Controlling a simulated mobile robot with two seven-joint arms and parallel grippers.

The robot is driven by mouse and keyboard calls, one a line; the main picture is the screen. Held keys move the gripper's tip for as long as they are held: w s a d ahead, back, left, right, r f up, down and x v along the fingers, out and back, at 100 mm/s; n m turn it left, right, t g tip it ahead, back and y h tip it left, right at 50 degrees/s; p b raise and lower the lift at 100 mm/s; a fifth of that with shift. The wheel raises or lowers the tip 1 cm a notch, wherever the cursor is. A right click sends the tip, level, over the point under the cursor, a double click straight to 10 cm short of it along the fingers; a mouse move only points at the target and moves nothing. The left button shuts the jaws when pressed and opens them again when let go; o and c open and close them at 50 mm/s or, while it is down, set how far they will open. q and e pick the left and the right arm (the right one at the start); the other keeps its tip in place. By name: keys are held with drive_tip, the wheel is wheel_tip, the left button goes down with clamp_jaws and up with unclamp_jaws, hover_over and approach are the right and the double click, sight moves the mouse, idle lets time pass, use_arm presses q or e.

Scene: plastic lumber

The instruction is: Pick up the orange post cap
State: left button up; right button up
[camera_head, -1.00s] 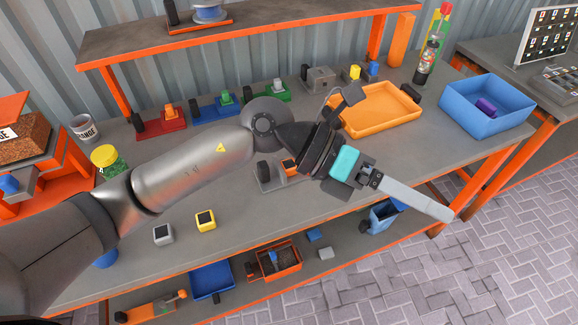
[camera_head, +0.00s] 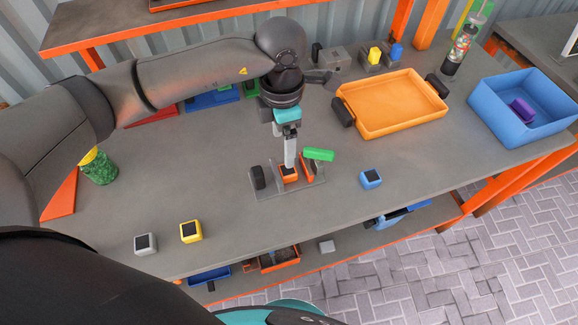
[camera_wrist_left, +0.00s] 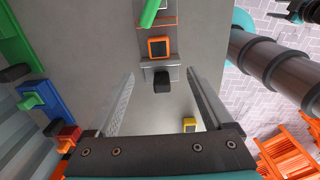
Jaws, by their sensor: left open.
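The orange post cap (camera_head: 289,176), with a dark square top, sits on a grey fixture plate (camera_head: 262,191) on the workbench. It also shows near the top of the left wrist view (camera_wrist_left: 159,47). My left gripper (camera_head: 291,166) points down and hides part of the cap in the head view. In the left wrist view its two fingers (camera_wrist_left: 160,74) are wide apart with nothing gripped. The cap appears beyond the fingertips there, and a black block (camera_wrist_left: 162,82) of the fixture shows between them. I cannot tell whether a finger touches the cap. My right gripper is not seen.
A green-handled orange lever (camera_head: 318,154) stands right beside the cap. Blue (camera_head: 371,179), yellow (camera_head: 191,231) and grey (camera_head: 145,244) caps lie apart on the bench. An orange tray (camera_head: 385,132) and blue bin (camera_head: 560,133) are to the right. The bench front is mostly clear.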

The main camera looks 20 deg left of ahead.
sight(285, 170)
use_arm(q)
wheel_tip(285, 170, down, 4)
drive_tip(key=shift+s+r, duration=0.1)
wheel_tip(285, 170, down, 2)
drive_tip(key=shift+f, duration=0.1)
drive_tip(key=shift+d+f, duration=0.1)
drive_tip(key=shift+f, duration=0.25)
drive_tip(key=f, duration=0.3)
drive_tip(key=shift+w+f, duration=0.25)
drive_tip(key=shift+f, duration=0.45)
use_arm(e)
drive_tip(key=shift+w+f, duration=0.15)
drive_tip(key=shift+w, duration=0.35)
use_arm(q)
clamp_jaws()
